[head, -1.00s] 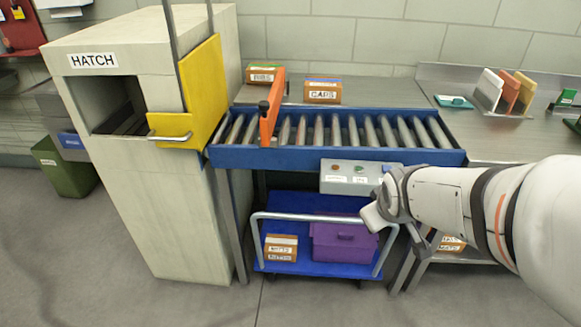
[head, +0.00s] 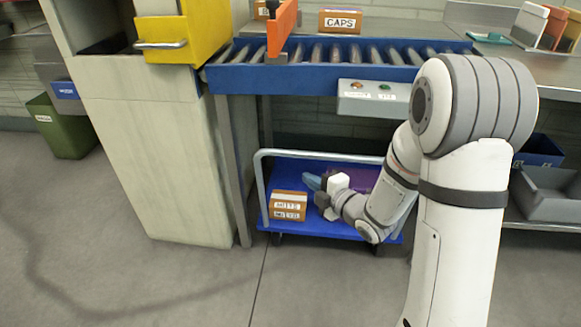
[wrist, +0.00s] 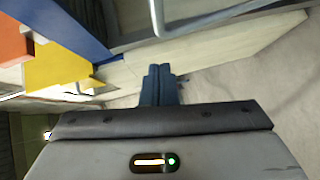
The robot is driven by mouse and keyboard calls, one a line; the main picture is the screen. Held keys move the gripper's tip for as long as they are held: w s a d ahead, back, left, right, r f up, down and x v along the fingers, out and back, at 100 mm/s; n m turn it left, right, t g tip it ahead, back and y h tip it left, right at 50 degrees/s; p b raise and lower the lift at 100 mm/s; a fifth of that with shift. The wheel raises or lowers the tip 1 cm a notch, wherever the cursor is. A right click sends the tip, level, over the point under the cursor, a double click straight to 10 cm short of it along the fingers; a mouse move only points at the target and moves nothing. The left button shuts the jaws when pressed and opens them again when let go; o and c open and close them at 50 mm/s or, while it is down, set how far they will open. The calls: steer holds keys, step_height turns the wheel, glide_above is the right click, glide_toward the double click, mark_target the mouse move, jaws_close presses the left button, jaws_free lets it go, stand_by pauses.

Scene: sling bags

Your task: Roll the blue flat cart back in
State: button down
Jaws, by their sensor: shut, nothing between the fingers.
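The blue flat cart (head: 335,225) stands under the roller conveyor in the head view, with a grey tubular handle (head: 300,153) rising from it. It carries a labelled cardboard box (head: 288,206) and a purple bin (head: 352,171), mostly hidden by my arm. My gripper (head: 312,181) is low, just below the handle's top bar and right of the box in the picture. I cannot tell whether it is in front of the handle or through it. In the wrist view its dark blue fingers (wrist: 158,85) are together and empty; a grey tube (wrist: 225,18) passes beyond them.
The conveyor (head: 330,74) with its grey button box (head: 372,98) is above the cart. The pale hatch cabinet (head: 155,145) and a conveyor leg are close on the left. The floor in front is clear.

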mark_target(283, 155)
steer(key=b+x, duration=0.1)
steer(key=x, duration=0.2)
steer(key=w+d+x, duration=0.1)
steer(key=x, duration=0.3)
steer(key=b+x, duration=0.1)
steer(key=x, duration=0.3)
steer(key=shift+w+d+f+b, duration=0.2)
steer(key=shift+w+d+b, duration=0.1)
steer(key=shift+w, duration=0.55)
